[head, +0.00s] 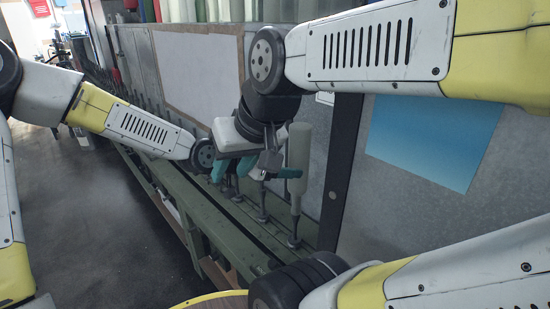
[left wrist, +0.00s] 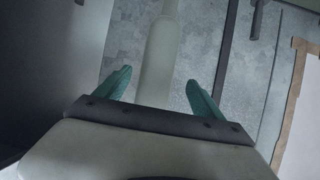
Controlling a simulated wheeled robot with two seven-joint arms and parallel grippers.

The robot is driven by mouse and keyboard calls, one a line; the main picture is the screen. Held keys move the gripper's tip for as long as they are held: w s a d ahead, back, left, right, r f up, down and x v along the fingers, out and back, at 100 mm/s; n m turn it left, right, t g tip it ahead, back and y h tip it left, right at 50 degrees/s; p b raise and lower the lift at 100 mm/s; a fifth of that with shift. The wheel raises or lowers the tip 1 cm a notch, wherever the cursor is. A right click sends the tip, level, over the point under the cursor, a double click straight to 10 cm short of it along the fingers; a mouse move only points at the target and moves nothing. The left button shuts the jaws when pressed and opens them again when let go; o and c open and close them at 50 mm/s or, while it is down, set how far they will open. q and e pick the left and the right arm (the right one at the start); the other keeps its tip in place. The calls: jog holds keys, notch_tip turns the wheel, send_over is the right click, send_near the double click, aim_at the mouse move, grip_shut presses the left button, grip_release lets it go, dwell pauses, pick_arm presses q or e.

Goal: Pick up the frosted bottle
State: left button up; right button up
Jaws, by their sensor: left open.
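The frosted bottle (head: 299,148) is pale and stands upside down, neck low, on a spindle of the green rail. My left gripper (head: 282,155) is beside it, with one teal finger crossing in front of the bottle's lower body. In the left wrist view the bottle (left wrist: 156,62) lies between the two spread teal fingers of my left gripper (left wrist: 158,85), with visible gaps on both sides. The fingers do not visibly touch it. My right gripper (head: 232,168) is left of the left one, its teal fingers apart and nothing seen between them.
The green rail (head: 205,205) carries several bare spindles, one just left of the bottle (head: 263,205). A grey wall with a blue sheet (head: 435,140) and a dark upright post (head: 342,165) stand close behind. My two grippers are close together. Open floor (head: 90,220) is at left.

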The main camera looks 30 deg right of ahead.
aim_at(306, 162)
pick_arm(q)
jog(key=shift+s+d+r+h, duration=0.15)
jog(key=shift+d, duration=0.3)
jog(key=shift+s+d+r+h, duration=0.1)
jog(key=shift+d+h, duration=0.05)
jog(key=shift+d, duration=0.3)
jog(key=x, duration=0.7)
jog(key=shift+w+d, duration=0.2)
jog(key=shift+d, duration=0.05)
grip_shut()
